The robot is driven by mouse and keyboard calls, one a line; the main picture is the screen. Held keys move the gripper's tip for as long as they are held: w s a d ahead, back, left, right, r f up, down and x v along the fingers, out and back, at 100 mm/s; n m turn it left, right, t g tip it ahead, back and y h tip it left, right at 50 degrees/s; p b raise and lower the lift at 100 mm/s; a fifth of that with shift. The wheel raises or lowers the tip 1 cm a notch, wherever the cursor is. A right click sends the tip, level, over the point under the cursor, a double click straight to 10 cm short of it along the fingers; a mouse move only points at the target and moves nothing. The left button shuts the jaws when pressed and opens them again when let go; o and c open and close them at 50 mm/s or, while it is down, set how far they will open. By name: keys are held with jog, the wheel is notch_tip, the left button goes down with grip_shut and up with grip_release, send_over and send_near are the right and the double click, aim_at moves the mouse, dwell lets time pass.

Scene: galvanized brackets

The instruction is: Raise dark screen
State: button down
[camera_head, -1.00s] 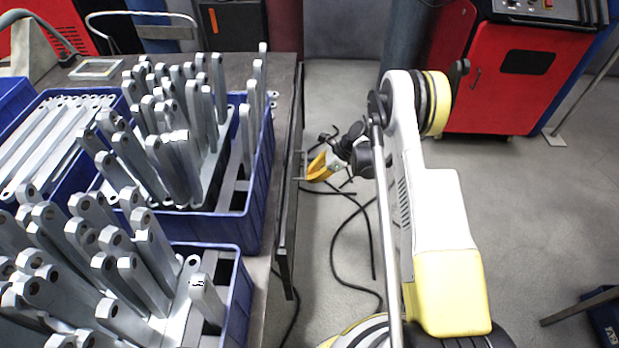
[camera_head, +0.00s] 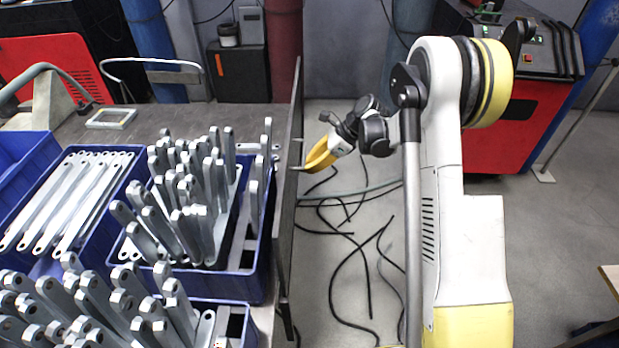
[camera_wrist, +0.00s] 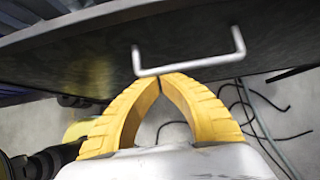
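The dark screen (camera_head: 288,200) is a thin upright panel along the right edge of the table, seen nearly edge-on in the head view. In the wrist view its dark face (camera_wrist: 90,45) fills the top, with a pale U-shaped handle (camera_wrist: 238,42) on it. My gripper (camera_head: 308,168) is at the handle, on the aisle side of the screen. Its yellow fingers (camera_wrist: 161,76) come together at the handle's bar, closed on it. The exact contact at the fingertips is partly hidden.
Blue bins (camera_head: 262,262) of galvanized brackets (camera_head: 190,215) crowd the table left of the screen. Black cables (camera_head: 365,270) lie on the floor below my gripper. A red machine (camera_head: 510,130) stands at the back right.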

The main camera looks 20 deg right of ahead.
notch_tip(320, 180, up, 6)
jog(key=p, duration=0.2)
jog(key=shift+a, duration=0.1)
dwell(0.3)
